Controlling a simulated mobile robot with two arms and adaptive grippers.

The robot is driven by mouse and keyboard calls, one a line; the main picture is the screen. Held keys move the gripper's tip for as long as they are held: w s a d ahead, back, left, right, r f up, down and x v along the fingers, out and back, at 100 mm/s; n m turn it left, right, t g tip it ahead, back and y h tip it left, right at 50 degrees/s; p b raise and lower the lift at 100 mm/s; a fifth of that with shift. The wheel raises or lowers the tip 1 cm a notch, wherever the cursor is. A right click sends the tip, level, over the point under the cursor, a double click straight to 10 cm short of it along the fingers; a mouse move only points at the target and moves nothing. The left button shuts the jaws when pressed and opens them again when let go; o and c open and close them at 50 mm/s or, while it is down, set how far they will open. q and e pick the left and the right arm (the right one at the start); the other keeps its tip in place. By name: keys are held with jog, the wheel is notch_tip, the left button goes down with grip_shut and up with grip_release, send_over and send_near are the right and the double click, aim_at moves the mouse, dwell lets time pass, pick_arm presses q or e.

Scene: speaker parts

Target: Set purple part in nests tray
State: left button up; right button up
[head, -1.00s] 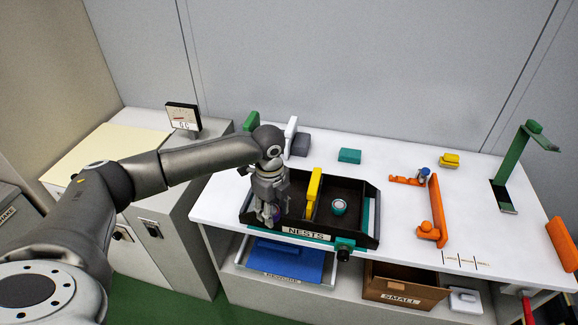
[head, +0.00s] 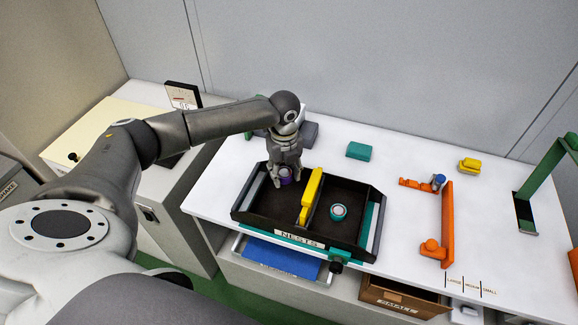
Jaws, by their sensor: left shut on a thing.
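The purple part (head: 286,176) is a small round piece with a pale top. It sits between the fingers of my left gripper (head: 286,174), which is shut on it. The gripper holds it over the left compartment of the black nests tray (head: 264,223), left of the yellow divider (head: 311,196). I cannot tell whether the part touches the tray floor. My right gripper is not in view.
A teal block (head: 359,151), a yellow piece (head: 469,166) and an orange fixture (head: 447,222) are on the white table. A green stand (head: 541,178) rises at the right. A brown "small" box (head: 400,297) sits below the front edge. The table between tray and orange fixture is clear.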

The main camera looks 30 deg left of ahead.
aim_at(284, 175)
pick_arm(q)
jog(key=shift+s+r, duration=0.3)
jog(key=shift+s, duration=0.15)
jog(key=shift+w, duration=0.1)
jog(key=shift+w+p, duration=0.15)
jog(key=shift+p, duration=0.4)
notch_tip(284, 175, down, 4)
jog(key=shift+r+b, duration=0.1)
jog(key=shift+b, duration=0.95)
jog(key=shift+f, duration=0.65)
jog(key=shift+f+b, duration=0.1)
jog(key=shift+b, duration=0.2)
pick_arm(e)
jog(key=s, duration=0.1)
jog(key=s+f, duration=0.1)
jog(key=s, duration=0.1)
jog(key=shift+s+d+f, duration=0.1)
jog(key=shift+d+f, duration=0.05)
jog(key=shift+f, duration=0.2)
pick_arm(q)
jog(key=shift+f, duration=0.2)
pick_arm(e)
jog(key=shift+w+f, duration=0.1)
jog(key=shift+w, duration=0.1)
